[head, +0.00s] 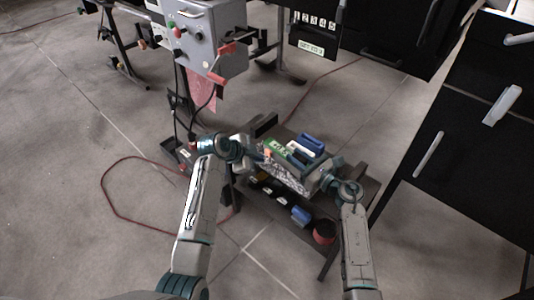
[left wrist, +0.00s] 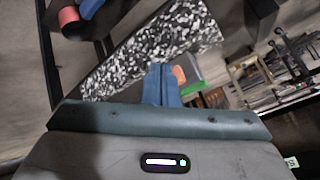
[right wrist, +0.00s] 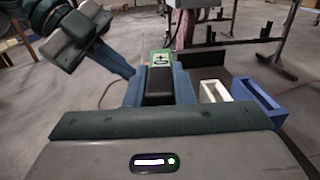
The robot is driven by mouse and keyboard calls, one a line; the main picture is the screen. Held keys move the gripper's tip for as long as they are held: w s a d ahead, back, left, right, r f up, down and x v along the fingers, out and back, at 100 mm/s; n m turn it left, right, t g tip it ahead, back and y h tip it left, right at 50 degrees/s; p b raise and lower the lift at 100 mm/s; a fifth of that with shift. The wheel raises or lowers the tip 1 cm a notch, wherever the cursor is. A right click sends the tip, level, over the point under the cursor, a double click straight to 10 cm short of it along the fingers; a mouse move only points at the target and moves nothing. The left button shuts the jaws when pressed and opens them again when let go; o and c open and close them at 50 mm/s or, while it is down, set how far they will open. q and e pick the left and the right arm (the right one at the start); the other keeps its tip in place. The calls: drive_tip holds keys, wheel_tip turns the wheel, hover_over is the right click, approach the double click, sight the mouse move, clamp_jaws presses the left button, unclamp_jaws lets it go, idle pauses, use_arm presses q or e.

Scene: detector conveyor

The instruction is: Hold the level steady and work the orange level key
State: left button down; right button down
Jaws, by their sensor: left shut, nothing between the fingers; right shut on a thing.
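The level is a green-faced device (head: 276,147) with a dark body, at the speckled bench in the head view. In the right wrist view its green end (right wrist: 161,59) and black body (right wrist: 159,86) sit between the fingers of my right gripper (right wrist: 159,80), which is shut on it. The orange key (left wrist: 179,75) shows beside the green part of the level (left wrist: 192,88) in the left wrist view. My left gripper (left wrist: 161,82) is shut and empty, its fingertips right next to the orange key. I cannot tell whether they touch it.
The bench has a black-and-white speckled front (head: 287,178). A blue bin (right wrist: 256,100) and a white box (right wrist: 215,91) stand right of the level. A lower shelf holds a blue item (head: 301,215) and a red-rimmed round thing (head: 324,233). A grey control box (head: 208,40) stands behind.

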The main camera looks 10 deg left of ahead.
drive_tip(key=shift+f, duration=0.15)
idle(0.4)
use_arm(q)
drive_tip(key=shift+w+d, duration=0.3)
drive_tip(key=shift+w, duration=0.05)
drive_tip(key=shift+w+d, duration=0.3)
drive_tip(key=shift+w, duration=0.05)
idle(0.7)
idle(0.4)
drive_tip(key=shift+s+a, duration=0.6)
drive_tip(key=shift+s, duration=0.05)
drive_tip(key=s+a, duration=0.3)
drive_tip(key=shift+s+a, duration=0.15)
drive_tip(key=shift+s, duration=0.25)
idle(0.6)
